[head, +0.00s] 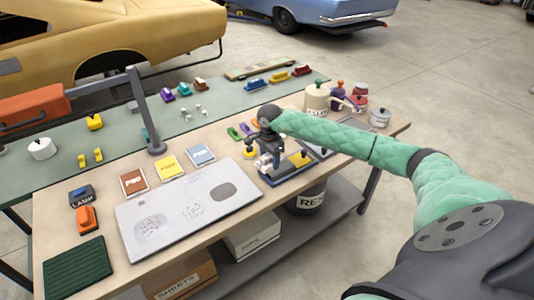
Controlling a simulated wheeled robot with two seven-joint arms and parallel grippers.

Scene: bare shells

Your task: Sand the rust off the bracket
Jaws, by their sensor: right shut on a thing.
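My right gripper (267,152) points down at the end of the green-sleeved arm, over a blue tray (290,174) on the wooden bench. It is shut on a small pale object that its dark fingers mostly hide. A flat grey panel (215,208) with several speckled or greyer patches lies at the front middle of the bench. I cannot make out a rusty bracket for certain. My left gripper is not in view.
Brown, yellow and blue cards (168,167) lie behind the panel. An orange lamp (30,105) on a grey post stands at left. A dark green ribbed mat (77,267) lies front left. Pots and jars (317,98) crowd the right end.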

